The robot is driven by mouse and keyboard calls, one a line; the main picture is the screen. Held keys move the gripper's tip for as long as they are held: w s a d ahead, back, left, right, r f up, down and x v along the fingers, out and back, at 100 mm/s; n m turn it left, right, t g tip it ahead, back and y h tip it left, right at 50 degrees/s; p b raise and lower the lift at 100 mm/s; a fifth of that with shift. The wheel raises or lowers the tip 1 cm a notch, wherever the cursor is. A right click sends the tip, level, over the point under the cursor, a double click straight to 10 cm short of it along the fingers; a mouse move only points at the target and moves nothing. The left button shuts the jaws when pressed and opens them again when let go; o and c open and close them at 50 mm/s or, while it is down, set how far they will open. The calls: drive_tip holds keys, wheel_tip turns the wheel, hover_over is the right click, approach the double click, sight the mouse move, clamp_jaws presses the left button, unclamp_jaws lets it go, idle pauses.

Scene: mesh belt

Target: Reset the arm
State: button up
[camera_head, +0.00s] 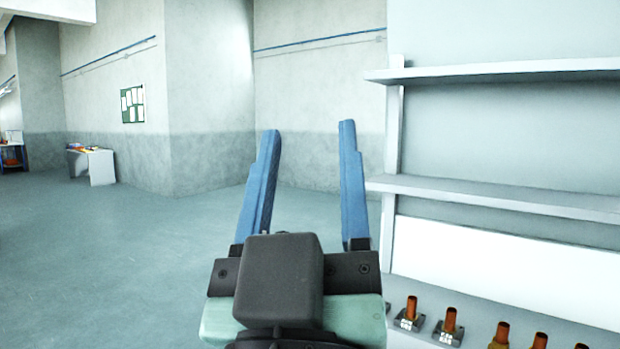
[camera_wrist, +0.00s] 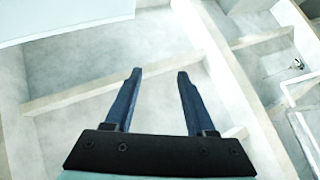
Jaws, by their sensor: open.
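My gripper (camera_head: 308,135) is raised in the middle of the head view, with its two long blue fingers pointing up. The fingers are spread apart with nothing between them. It also shows in the wrist view (camera_wrist: 159,75), open and empty, against pale walls and beams. In the head view it is left of a white shelf unit (camera_head: 495,192) and does not appear to touch it.
Several copper-coloured cylinders, such as one (camera_head: 449,320), stand on grey blocks along the shelf unit's lower level. The upper shelves (camera_head: 510,70) look empty. Open floor (camera_head: 110,260) lies to the left. A small white table (camera_head: 95,165) and a green notice board (camera_head: 133,104) are far back.

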drive_tip(key=s+r+m+t+y+p, duration=0.1)
drive_tip(key=s+r+p, duration=0.2)
drive_tip(key=r, duration=0.6)
drive_tip(key=shift+s+r+t+p, duration=0.15)
drive_tip(key=shift+t+p, duration=0.15)
drive_tip(key=shift+p, duration=0.95)
